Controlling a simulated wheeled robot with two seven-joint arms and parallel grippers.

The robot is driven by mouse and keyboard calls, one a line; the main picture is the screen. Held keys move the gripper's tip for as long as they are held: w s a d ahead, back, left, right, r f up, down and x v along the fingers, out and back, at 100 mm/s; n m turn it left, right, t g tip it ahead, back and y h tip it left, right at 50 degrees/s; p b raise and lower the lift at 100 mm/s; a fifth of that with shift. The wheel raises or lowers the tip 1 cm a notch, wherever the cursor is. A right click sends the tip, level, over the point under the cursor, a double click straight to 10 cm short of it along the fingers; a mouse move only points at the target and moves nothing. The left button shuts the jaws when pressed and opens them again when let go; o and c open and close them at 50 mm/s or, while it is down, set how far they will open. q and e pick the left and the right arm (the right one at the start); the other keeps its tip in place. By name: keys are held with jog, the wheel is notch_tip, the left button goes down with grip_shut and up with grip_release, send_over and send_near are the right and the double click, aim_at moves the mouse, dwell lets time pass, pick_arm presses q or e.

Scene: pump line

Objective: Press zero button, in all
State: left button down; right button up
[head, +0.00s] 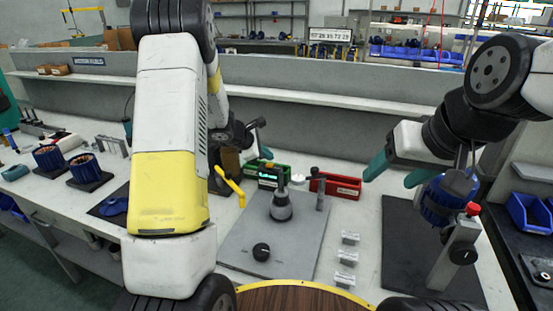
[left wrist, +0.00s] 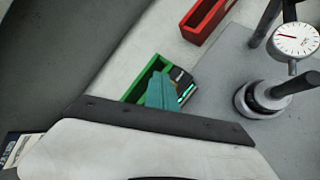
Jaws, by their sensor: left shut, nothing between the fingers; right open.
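A small dark unit with a lit green readout (head: 268,176) sits by the green bin (head: 284,171). In the left wrist view the readout unit (left wrist: 182,84) is partly covered by my left gripper. I cannot make out a zero button. My right gripper (head: 397,174) is open and empty at the right, above the bench.
A grey plate (head: 240,245) carries a round fixture (head: 281,207) and a dial gauge (left wrist: 296,40) on a post, close to my left gripper. A red bin (head: 343,188) stands behind. Metal blocks (head: 346,257) lie right of the plate. A blue motor-like part (head: 440,205) is on a stand at right.

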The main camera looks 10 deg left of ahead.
aim_at(267, 165)
pick_arm(q)
jog(key=shift+f, duration=0.2)
jog(key=shift+f, duration=0.2)
jog(key=shift+f, duration=0.45)
dwell(0.9)
jog(key=shift+r, duration=0.9)
jog(key=shift+r, duration=2.5)
